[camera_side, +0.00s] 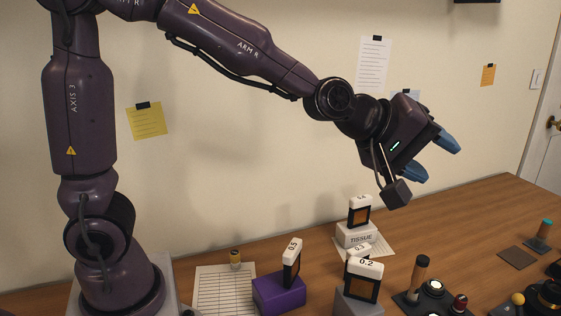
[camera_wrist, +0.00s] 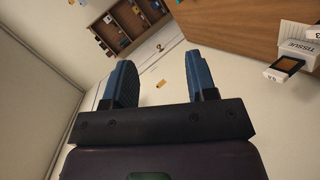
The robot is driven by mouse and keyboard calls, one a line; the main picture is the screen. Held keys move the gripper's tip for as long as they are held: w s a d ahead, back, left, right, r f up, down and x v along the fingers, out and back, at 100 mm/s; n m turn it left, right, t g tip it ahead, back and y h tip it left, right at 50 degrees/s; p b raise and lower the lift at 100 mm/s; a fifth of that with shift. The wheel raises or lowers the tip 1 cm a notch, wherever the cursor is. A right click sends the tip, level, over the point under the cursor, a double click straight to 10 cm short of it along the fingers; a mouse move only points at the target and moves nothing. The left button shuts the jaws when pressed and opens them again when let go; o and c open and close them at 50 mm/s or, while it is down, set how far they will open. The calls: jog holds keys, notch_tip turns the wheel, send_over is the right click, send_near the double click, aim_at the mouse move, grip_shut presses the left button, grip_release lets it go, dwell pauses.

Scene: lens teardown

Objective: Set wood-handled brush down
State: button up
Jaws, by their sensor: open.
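My gripper (camera_side: 443,163) is raised high above the table at the right of the side view, tilted outward. Its two blue fingers are apart, with nothing between them; the wrist view also shows the gripper (camera_wrist: 158,66) open and empty. I cannot tell for sure which thing is the wood-handled brush. An upright brown stick with a dark cap (camera_side: 419,275) stands on a small dark base, below and apart from the gripper; it may be the brush.
A white TISSUE box (camera_side: 357,235), a purple block (camera_side: 279,292) and a grey block (camera_side: 358,303) hold numbered cards. A lined sheet (camera_side: 222,290) lies at left. A teal-topped item (camera_side: 543,233) stands far right near a brown pad (camera_side: 517,257). Small parts crowd the front right.

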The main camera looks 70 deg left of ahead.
jog(key=s+a+f+m+g+y, duration=0.1)
jog(key=s+a+m+g, duration=0.2)
jog(key=s, duration=0.9)
jog(key=s+a+f+m+g+y, duration=0.1)
jog(key=s+a+m+g+y, duration=0.1)
jog(key=s+a+m, duration=0.6)
jog(key=s+g, duration=0.1)
jog(key=s, duration=0.3)
jog(key=shift+a+m, duration=0.3)
jog(key=shift+a, duration=0.1)
jog(key=shift+f, duration=0.1)
